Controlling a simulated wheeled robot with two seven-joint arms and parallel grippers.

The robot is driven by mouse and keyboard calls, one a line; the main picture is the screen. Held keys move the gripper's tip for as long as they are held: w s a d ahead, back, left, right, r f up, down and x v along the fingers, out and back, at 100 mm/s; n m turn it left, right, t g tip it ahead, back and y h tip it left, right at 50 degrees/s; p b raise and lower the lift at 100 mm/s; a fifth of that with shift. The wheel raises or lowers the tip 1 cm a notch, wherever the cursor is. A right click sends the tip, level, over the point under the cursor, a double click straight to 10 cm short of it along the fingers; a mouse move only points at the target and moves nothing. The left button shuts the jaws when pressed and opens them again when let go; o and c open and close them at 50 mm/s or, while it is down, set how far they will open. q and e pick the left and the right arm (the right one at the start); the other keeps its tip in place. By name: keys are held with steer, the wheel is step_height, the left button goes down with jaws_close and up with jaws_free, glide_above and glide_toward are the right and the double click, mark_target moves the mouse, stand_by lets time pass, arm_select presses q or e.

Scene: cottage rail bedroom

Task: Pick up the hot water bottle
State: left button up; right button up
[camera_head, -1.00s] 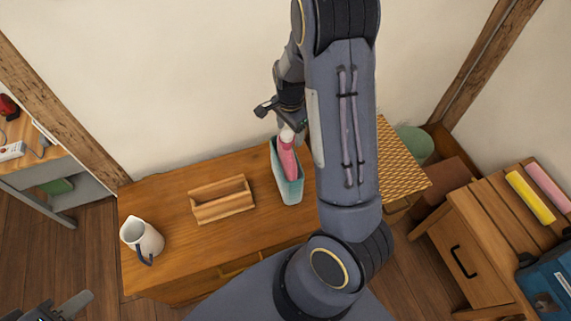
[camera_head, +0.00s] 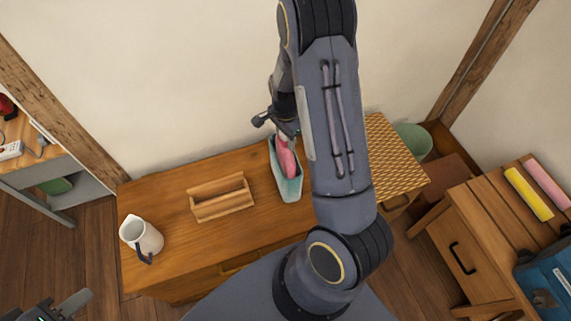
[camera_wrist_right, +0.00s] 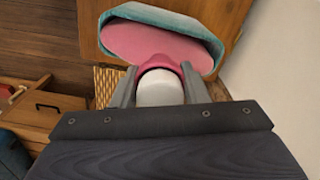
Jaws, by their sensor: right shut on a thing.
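The hot water bottle (camera_head: 288,160) is pink with a white stopper and sits in a teal, open-topped cover (camera_head: 290,188) on the wooden desk. My right gripper (camera_head: 289,132) is at the bottle's top end. In the right wrist view its fingers (camera_wrist_right: 158,82) are on either side of the white stopper (camera_wrist_right: 159,88) and the pink neck (camera_wrist_right: 160,62), shut on the bottle. The pink body (camera_wrist_right: 150,42) shows inside the teal rim. My left gripper (camera_head: 62,306) is partly in view at the lower left, away from the bottle; its opening is unclear.
On the desk (camera_head: 180,195), a wooden tray (camera_head: 221,200) lies left of the cover and a white jug (camera_head: 141,236) stands at the left end. A woven surface (camera_head: 395,160) is to the right. A wall rises close behind. Desk space between tray and jug is clear.

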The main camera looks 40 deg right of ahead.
jaws_close()
